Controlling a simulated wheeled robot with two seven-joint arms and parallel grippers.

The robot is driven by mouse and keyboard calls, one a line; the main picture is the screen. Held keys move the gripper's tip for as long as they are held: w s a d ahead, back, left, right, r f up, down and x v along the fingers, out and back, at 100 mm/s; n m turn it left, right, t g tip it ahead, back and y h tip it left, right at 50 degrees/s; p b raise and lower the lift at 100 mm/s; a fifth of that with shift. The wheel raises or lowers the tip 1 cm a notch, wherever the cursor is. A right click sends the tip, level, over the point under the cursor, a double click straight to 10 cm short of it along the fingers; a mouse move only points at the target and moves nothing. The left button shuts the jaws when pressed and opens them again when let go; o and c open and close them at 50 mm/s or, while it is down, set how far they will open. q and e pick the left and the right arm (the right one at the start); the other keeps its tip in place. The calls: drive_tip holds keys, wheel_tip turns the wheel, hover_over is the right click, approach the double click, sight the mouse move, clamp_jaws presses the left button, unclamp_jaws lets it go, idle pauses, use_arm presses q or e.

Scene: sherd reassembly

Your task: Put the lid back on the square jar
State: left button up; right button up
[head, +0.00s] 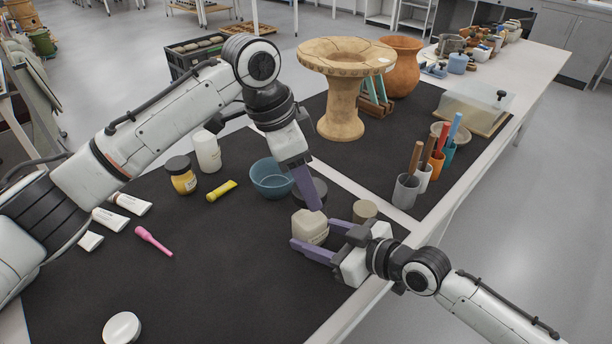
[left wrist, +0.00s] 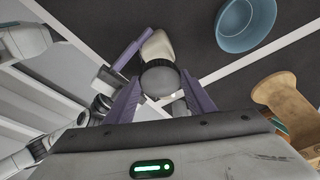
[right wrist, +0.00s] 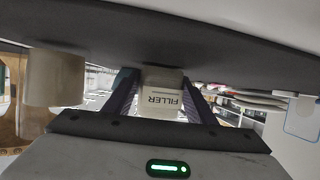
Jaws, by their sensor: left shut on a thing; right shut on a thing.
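The square jar (head: 309,229) is cream-coloured and stands near the mat's right edge. My right gripper (head: 313,236) is shut on it, with purple fingers on either side. In the right wrist view the jar (right wrist: 161,98) shows an upside-down "FILLER" label between the fingers. My left gripper (head: 313,196) is shut on a round lid with a dark rim, above the jar in the head view. In the left wrist view the lid's grey face (left wrist: 160,80) sits between the fingers, with the jar (left wrist: 158,46) beyond it. I cannot tell the gap between lid and jar.
A blue bowl (head: 268,184) stands just behind left of the jar, and a beige cylinder (head: 365,210) just behind right. A tall pedestal (head: 342,110) stands behind. The front mat (head: 220,285) is mostly clear.

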sight(309, 223)
use_arm(q)
drive_tip(key=shift+f, duration=0.2)
idle(0.4)
drive_tip(key=shift+f, duration=0.7)
drive_tip(key=shift+f, duration=0.6)
drive_tip(key=m+g, duration=0.1)
drive_tip(key=m, duration=0.2)
drive_tip(key=shift+w, duration=0.2)
drive_tip(key=m, duration=0.2)
drive_tip(key=m+g, duration=0.1)
drive_tip(key=m, duration=0.2)
drive_tip(key=shift+w+d, duration=0.1)
drive_tip(key=shift+w, duration=0.1)
drive_tip(key=m, duration=0.2)
drive_tip(key=m+g, duration=0.1)
drive_tip(key=m, duration=0.1)
drive_tip(key=m+y, duration=0.1)
drive_tip(key=m, duration=0.1)
drive_tip(key=shift+w+d+r+g, duration=0.1)
drive_tip(key=shift+w+d+g, duration=0.15)
drive_tip(key=shift+g, duration=0.15)
drive_tip(key=shift+a+m+y, duration=0.15)
drive_tip(key=shift+m+y, duration=0.25)
drive_tip(key=shift+m, duration=0.7)
drive_tip(key=o, duration=1)
drive_tip(key=shift+s, duration=0.1)
